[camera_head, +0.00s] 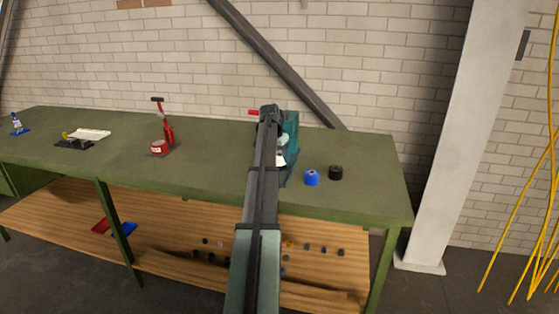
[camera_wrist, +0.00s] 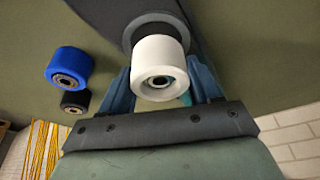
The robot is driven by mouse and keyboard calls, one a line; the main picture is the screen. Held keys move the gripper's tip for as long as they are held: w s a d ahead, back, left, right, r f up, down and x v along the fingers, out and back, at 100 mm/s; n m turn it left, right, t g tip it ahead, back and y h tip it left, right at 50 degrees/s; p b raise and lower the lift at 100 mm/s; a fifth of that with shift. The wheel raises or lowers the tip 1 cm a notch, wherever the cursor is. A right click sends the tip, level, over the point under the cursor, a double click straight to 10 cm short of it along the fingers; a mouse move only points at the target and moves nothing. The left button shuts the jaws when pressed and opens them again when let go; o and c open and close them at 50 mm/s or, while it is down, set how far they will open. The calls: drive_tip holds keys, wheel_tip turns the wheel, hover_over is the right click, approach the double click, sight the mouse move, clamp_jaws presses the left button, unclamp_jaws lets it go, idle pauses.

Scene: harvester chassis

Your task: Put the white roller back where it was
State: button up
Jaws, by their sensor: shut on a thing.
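The white roller (camera_wrist: 160,60) is a short cylinder with a bore in its near end. My gripper (camera_wrist: 160,85) is shut on it, with a blue finger on each side. Behind the roller in the wrist view is a dark grey rounded part (camera_wrist: 145,27); I cannot tell whether the roller touches it. In the head view a small white patch of the roller (camera_head: 281,160) shows beside my arm, in front of a teal stand (camera_head: 291,135). My arm hides much of the stand and my fingers there.
A blue roller (camera_head: 312,177) and a black roller (camera_head: 335,172) stand on the green table (camera_head: 215,165), right of my gripper. A red jack-like tool (camera_head: 166,135) stands further left. Small dark parts lie on the wooden shelf below. The table's right end is clear.

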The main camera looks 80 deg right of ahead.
wheel_tip(320, 180, up, 26)
drive_tip(key=s+d+f+m, duration=0.2)
drive_tip(key=s+d+f, duration=0.2)
drive_tip(key=s+f, duration=0.95)
drive_tip(key=shift+n, duration=0.9)
drive_tip(key=shift+w+x, duration=0.3)
drive_tip(key=shift+x, duration=2.65)
drive_tip(key=shift+w+x, duration=0.3)
drive_tip(key=shift+x, duration=2.65)
drive_tip(key=shift+w+x, duration=0.3)
drive_tip(key=shift+x, duration=2.7)
drive_tip(key=shift+f, duration=0.15)
drive_tip(key=o, duration=1.2)
